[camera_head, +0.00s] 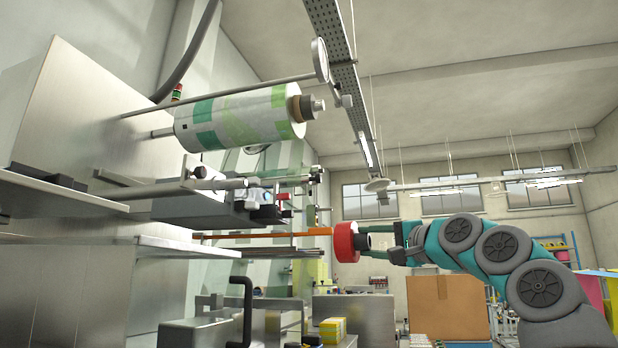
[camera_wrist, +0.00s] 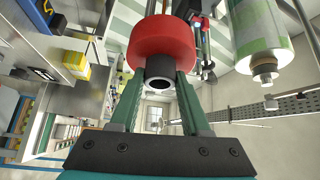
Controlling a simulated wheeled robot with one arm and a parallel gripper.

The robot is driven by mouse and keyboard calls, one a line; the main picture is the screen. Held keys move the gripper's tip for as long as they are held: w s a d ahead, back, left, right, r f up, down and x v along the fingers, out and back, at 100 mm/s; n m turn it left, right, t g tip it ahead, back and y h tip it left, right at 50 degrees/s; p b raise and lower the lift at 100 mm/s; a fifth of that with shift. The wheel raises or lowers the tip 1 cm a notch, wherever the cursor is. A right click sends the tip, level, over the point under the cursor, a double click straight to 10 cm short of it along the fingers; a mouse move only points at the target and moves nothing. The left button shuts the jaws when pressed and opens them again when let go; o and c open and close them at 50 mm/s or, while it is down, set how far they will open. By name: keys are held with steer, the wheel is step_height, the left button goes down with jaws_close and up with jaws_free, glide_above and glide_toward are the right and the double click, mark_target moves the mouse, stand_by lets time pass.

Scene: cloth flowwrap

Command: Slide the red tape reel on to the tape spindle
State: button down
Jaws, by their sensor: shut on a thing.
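The red tape reel (camera_head: 346,242) is in the air, its dark core tube sticking out toward my gripper (camera_head: 385,241). In the wrist view the red reel (camera_wrist: 150,42) lies just beyond my fingertips (camera_wrist: 160,80), which are shut on the core from both sides. A thin orange rod (camera_head: 285,233), apparently the tape spindle, runs level from the machine on the left to the reel's left side. Its tip meets the reel's edge in the head view. Whether it is inside the bore or only in front or behind is hidden.
Above left is a large green and white film roll (camera_head: 235,118) on its own shaft. A machine housing (camera_head: 75,120) with bars and small fittings stands left. A black crank handle (camera_head: 243,300), a cardboard box (camera_head: 447,302) and a yellow pack (camera_head: 332,329) are lower down.

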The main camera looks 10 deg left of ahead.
mark_target(347, 226)
steer(key=shift+s+a+r, duration=0.25)
steer(key=shift+s+a, duration=0.1)
stand_by(0.4)
steer(key=shift+s+a+r+n+y, duration=0.25)
steer(key=shift+s+r+n+y, duration=0.05)
steer(key=shift+s+r, duration=0.1)
steer(key=shift+s+a+r, duration=0.15)
steer(key=shift+s+r, duration=0.1)
steer(key=shift+s, duration=0.05)
steer(key=shift+s+a+r+n, duration=0.2)
steer(key=shift+s+a+n, duration=0.05)
steer(key=shift+a+n, duration=0.1)
steer(key=shift+s+a+r+g+y, duration=0.25)
steer(key=shift+s+a+g+y, duration=0.05)
steer(key=shift+s+y, duration=0.1)
stand_by(0.4)
steer(key=shift+s+a+r+n, duration=0.35)
steer(key=shift+s+a+r, duration=0.25)
steer(key=shift+s, duration=0.15)
